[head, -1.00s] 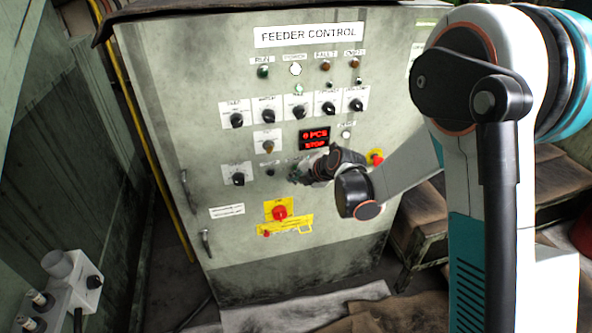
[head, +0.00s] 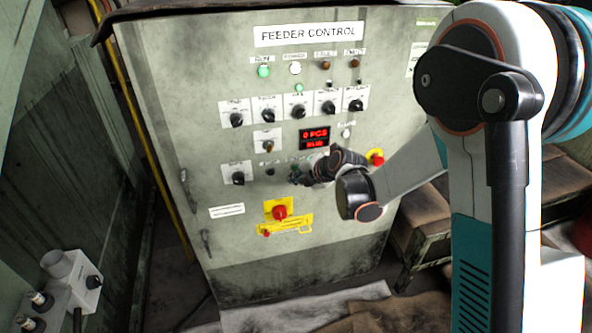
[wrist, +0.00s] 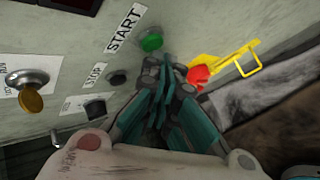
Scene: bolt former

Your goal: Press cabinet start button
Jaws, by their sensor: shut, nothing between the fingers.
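The feeder control cabinet (head: 330,225) stands in front of me. In the wrist view its round green start button (wrist: 151,42) is beside the START label (wrist: 125,28). My gripper (wrist: 166,68) is shut and empty, its fingertips just below the green button. I cannot tell whether they touch it. In the head view my gripper (head: 300,176) is at the panel below the display and hides the button there. The green RUN lamp (head: 263,71) is lit. The red display (head: 315,138) reads 0 PCS above a line too blurred to read surely.
A black stop button (wrist: 117,79) is beside the start button. A red knob on a yellow plate (head: 280,212) sits lower on the panel. Another red button (head: 376,157) is right of my gripper. A grey box (head: 75,280) stands at lower left.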

